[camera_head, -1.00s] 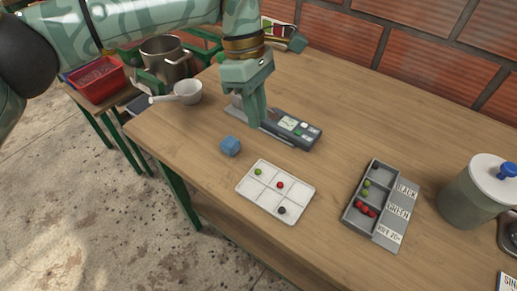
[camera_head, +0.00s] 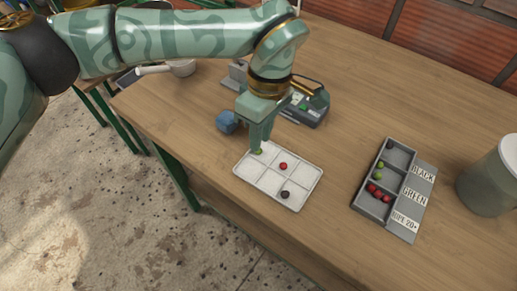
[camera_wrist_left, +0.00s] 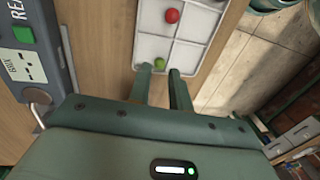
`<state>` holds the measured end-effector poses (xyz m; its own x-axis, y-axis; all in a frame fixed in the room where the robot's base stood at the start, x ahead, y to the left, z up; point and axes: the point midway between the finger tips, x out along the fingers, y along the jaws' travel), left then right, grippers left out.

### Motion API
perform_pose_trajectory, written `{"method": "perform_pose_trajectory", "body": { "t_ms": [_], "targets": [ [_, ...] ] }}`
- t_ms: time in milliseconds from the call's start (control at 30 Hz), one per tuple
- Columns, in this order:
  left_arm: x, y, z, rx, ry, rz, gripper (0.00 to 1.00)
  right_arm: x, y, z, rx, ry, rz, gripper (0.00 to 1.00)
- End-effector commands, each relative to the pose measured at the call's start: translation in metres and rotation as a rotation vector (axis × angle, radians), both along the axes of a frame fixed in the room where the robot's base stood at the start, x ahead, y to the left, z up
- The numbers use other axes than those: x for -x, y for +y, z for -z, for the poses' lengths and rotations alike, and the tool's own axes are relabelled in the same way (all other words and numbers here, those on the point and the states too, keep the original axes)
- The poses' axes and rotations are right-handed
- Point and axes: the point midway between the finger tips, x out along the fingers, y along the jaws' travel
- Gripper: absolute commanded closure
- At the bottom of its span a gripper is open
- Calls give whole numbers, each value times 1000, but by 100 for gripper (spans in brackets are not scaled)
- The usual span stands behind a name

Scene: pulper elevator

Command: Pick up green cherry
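The white compartment tray (camera_head: 262,179) lies on the wooden table and also shows in the wrist view (camera_wrist_left: 152,48). A small green cherry (camera_head: 259,151) sits in its far-left compartment, mostly hidden by my fingers in the head view. My left gripper (camera_head: 257,147) points down at that compartment. In the wrist view, its two fingers (camera_wrist_left: 161,71) are apart and the green cherry (camera_wrist_left: 160,63) shows between their tips; I cannot tell whether they touch it. A red cherry (camera_head: 283,166) and a black cherry (camera_head: 286,195) lie in other compartments. My right gripper is out of view.
A grey sorting box (camera_head: 358,205) with labels stands to the right, holding green and red cherries. A jar (camera_head: 487,185) stands far right.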

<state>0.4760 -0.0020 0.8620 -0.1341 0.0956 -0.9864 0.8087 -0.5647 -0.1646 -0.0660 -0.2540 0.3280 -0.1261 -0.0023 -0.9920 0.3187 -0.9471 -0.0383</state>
Motion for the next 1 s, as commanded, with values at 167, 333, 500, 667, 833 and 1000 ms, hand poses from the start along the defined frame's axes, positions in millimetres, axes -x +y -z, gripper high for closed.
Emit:
{"method": "perform_pose_trajectory", "body": {
  "t_ms": [167,333,500,667,833,1000],
  "targets": [
    [3,2,25,1,4,-4,80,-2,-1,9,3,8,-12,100],
    [3,2,24,1,1,-4,80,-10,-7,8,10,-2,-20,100],
    [3,2,24,1,1,-4,100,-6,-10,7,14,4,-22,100],
    [3,2,24,1,1,-3,100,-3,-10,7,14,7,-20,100],
    [3,2,24,1,1,-3,100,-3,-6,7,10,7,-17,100],
    [3,2,24,1,1,-3,100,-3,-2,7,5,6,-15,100]
  ]
}}
